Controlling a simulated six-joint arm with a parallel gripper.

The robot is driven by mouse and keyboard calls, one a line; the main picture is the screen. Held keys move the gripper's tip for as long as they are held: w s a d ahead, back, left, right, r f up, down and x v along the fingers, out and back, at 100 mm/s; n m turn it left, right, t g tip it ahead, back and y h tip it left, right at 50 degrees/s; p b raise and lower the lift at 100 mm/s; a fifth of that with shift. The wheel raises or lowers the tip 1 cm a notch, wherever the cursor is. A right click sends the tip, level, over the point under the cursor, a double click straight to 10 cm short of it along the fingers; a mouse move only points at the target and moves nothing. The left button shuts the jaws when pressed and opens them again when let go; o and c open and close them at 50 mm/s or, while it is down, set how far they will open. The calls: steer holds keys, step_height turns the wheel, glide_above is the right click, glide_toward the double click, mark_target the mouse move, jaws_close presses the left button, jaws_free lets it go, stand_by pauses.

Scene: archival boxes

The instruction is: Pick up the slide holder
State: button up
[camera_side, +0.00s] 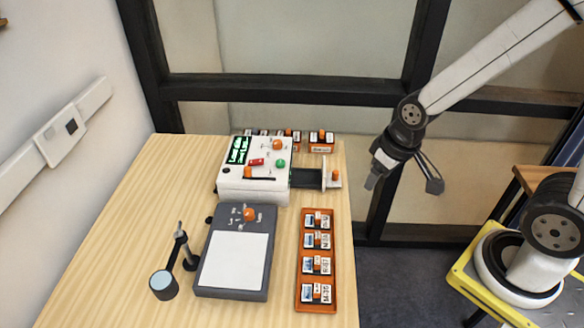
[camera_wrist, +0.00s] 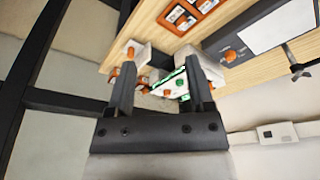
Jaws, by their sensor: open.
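An orange tray (camera_side: 301,260) lies on the table's right side. It holds several small white slide holders (camera_side: 316,293) with printed labels and orange tabs; I cannot tell which one is meant. The tray also shows at the top of the wrist view (camera_wrist: 166,24). A white upright piece with an orange knob (camera_side: 334,178) stands at the end of a black slide-out arm on the white machine (camera_side: 241,182). My gripper (camera_side: 404,184) is open and empty, in the air right of the table and clear of everything. Its two fingers show in the wrist view (camera_wrist: 160,68).
A dark grey light pad (camera_side: 207,277) with a white panel lies in front of the machine. A magnifier on a stand (camera_side: 164,285) is at its left. More orange boxes (camera_side: 321,141) stand behind the machine. A dark frame (camera_side: 285,90) runs behind the table.

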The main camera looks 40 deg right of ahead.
steer(key=shift+o, duration=0.2)
steer(key=n+y, duration=0.3)
steer(key=n, duration=0.6)
glide_toward(319, 236)
steer(key=f, duration=0.2)
steer(key=shift+a+t, duration=0.15)
steer(key=shift+t, duration=0.15)
steer(key=shift+x, duration=1.25)
steer(key=shift+f, duration=0.15)
steer(key=shift+x, duration=2.45)
